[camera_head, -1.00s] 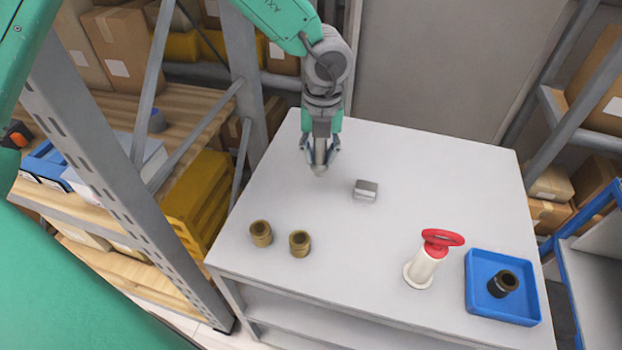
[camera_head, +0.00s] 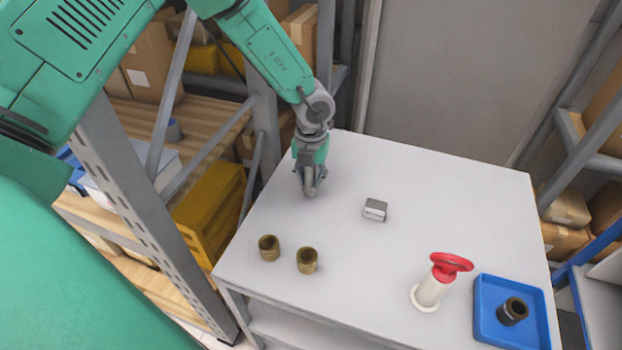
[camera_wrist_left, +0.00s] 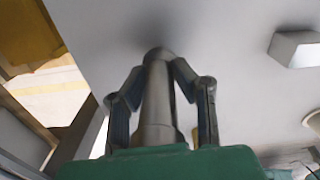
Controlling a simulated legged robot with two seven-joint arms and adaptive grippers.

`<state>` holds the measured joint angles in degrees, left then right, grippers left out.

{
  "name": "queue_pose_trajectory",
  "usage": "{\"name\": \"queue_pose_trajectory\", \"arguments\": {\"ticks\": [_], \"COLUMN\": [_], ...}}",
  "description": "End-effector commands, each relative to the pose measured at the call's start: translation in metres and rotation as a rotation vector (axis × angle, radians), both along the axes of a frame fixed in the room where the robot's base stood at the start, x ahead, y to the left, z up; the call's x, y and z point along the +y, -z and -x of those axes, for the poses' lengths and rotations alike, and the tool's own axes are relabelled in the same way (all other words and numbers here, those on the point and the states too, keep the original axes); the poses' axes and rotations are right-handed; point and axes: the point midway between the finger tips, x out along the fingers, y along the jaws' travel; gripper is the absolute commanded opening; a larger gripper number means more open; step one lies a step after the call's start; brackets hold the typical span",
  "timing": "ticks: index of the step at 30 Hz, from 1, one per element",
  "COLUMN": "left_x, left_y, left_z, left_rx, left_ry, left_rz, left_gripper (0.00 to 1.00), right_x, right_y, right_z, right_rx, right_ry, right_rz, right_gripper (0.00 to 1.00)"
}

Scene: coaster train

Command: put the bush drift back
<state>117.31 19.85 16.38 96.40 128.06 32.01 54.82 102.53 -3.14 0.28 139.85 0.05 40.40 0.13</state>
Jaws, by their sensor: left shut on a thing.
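My left gripper (camera_head: 310,187) is over the back left part of the white table, left of a small grey block. It is shut on the bush drift (camera_wrist_left: 157,100), a grey stepped cylinder that stands between the two fingers in the left wrist view. The drift's far end is close to the table top, with a dark shadow around it; I cannot tell whether it touches. In the head view the fingers mostly hide the drift. My right gripper is not in view.
The grey block (camera_head: 375,209) lies mid-table. Two brass bushes (camera_head: 269,247) (camera_head: 307,260) stand at the front left. A white post with a red handle (camera_head: 451,264) and a blue tray (camera_head: 485,332) holding a dark bush (camera_head: 513,311) are at right. A shelf rack borders the left.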

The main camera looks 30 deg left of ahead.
Motion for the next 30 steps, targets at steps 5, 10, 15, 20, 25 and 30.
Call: {"name": "queue_pose_trajectory", "arguments": {"ticks": [5,10,15,20,25,30], "left_x": [-0.002,-0.001,0.000,0.000,0.000,0.000], "left_y": [0.009,0.010,0.012,0.012,0.010,-0.009], "left_z": [-0.001,-0.001,0.000,-0.001,-0.001,-0.002], "left_rx": [-0.003,-0.002,-0.001,0.000,0.000,-0.004], "left_ry": [0.001,0.001,0.001,0.000,0.000,-0.001], "left_rz": [-0.001,0.000,0.001,0.001,0.000,0.002], "left_gripper": [0.00,0.00,0.43,0.43,0.43,0.43], "right_x": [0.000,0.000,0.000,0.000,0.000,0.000], "right_y": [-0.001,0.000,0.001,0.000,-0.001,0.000], "right_z": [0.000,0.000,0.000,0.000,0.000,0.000], "right_rx": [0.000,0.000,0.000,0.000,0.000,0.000], "right_ry": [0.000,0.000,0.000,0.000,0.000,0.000], "right_rz": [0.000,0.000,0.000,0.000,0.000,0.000], "right_gripper": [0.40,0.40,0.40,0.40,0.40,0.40]}}
